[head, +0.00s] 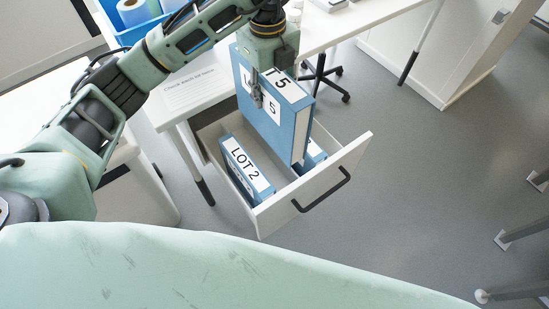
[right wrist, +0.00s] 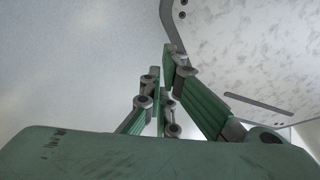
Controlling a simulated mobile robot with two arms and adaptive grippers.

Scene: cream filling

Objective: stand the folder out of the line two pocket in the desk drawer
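A blue folder labelled LOT 5 (head: 292,120) hangs upright over the open drawer, its lower end at about the drawer's rim in the head view. My left gripper (head: 257,95) is shut on this folder near its top; one finger shows against the white label and the other is hidden. The white desk drawer (head: 318,185) is pulled out. A blue LOT 2 folder (head: 243,165) stands in its left part. Another blue folder (head: 313,156) is partly hidden behind the held one. My right gripper (right wrist: 163,85) shows in the right wrist view with nothing visible between its fingers; its opening is unclear.
The white desk (head: 200,92) with a printed sheet is behind the drawer. A blue crate (head: 135,30) with rolls stands at the upper left. A black chair base (head: 322,72) is under the desk. Grey floor (head: 420,190) right of the drawer is clear.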

